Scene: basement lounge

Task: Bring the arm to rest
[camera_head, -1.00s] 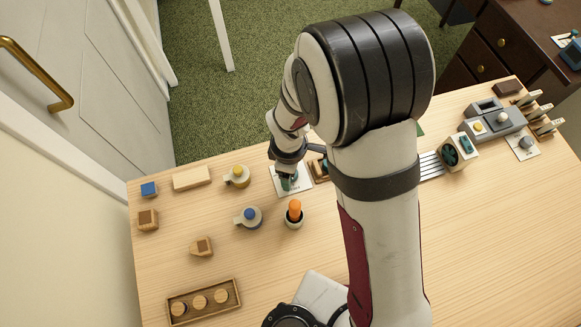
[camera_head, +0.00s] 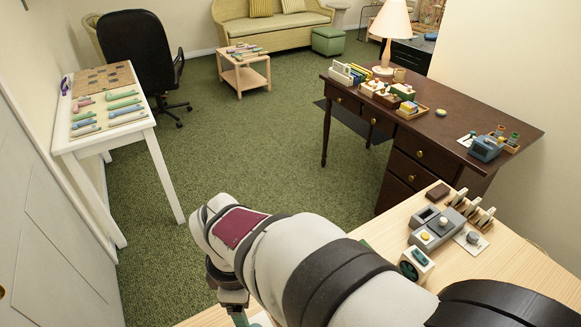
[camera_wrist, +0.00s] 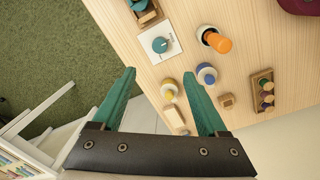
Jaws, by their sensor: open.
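My gripper (camera_wrist: 159,76) is open, with two teal fingers spread apart and nothing between them. It is held above the light wooden table (camera_wrist: 205,85), with the floor also below it. In the head view my arm crosses the lower middle, and my gripper (camera_head: 236,308) shows only in part at the bottom edge. A teal round piece (camera_wrist: 160,45) stands on a white card (camera_wrist: 154,57) on the table, apart from the fingers.
The wrist view shows an orange-topped piece (camera_wrist: 219,42), a blue-knobbed piece (camera_wrist: 206,74), a yellow-knobbed piece (camera_wrist: 169,90) and a wooden tray (camera_wrist: 255,79). A grey device (camera_head: 431,232) stands on the table's right part. A white table (camera_head: 64,142) and dark desk (camera_head: 456,142) stand beyond; green floor lies between.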

